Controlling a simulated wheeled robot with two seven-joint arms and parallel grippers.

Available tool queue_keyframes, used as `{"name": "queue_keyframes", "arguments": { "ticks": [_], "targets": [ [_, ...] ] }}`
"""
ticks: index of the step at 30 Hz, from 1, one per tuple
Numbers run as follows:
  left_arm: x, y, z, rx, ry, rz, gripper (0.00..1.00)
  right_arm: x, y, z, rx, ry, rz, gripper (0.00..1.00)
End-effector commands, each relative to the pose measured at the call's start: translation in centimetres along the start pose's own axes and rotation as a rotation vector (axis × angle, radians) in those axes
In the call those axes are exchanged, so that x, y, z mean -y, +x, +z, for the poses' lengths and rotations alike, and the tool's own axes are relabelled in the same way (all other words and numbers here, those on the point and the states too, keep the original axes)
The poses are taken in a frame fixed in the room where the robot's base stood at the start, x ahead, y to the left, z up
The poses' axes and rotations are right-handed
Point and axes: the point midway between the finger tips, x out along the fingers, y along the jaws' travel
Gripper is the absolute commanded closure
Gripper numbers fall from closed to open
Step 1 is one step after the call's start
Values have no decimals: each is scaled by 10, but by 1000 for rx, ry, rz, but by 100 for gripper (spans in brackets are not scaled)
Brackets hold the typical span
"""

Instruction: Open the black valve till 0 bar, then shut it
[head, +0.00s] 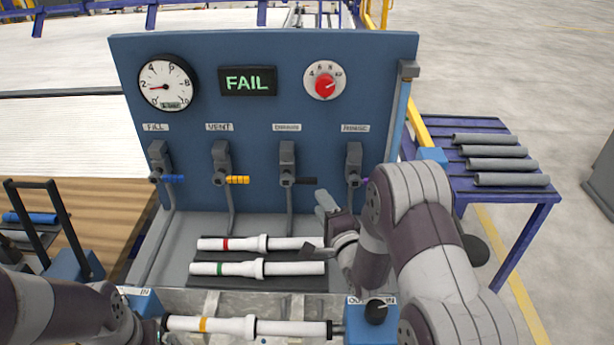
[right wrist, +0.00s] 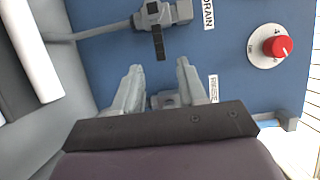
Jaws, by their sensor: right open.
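The black valve is the drain valve; its black handle (head: 300,181) points right, on the blue panel. In the right wrist view the handle (right wrist: 158,46) lies just beyond and between my fingertips, apart from them. My right gripper (head: 318,222) is open and empty, below and right of that handle; its spread fingers also show in the right wrist view (right wrist: 160,66). The gauge (head: 167,84) has its red needle a little under 2. A display (head: 247,81) reads FAIL in green. Of my left arm only links show at the lower left; its gripper is not visible.
Yellow (head: 238,180) and blue (head: 174,178) handles sit left of the black one; the rinse valve (head: 354,160) is close on the right. A red knob (head: 325,84) is above. White pipes (head: 240,268) lie below; another (head: 250,327) spans the front fixture.

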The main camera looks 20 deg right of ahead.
Motion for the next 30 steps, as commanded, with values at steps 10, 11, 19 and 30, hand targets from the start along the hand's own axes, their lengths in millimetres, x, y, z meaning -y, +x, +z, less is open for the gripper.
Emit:
{"name": "queue_keyframes", "arguments": {
  "ticks": [10,11,19,30],
  "targets": [
    [0,-14,-2,0,0,0,0,2,80,0,1,-3,0,58],
    [0,-15,-2,0,0,0,0,1,84,0,0,-3,2,58],
    [0,-16,-2,0,0,0,0,0,100,0,0,-3,3,58],
    [0,-16,-2,0,0,0,0,0,100,0,0,-3,3,100]
  ]
}}
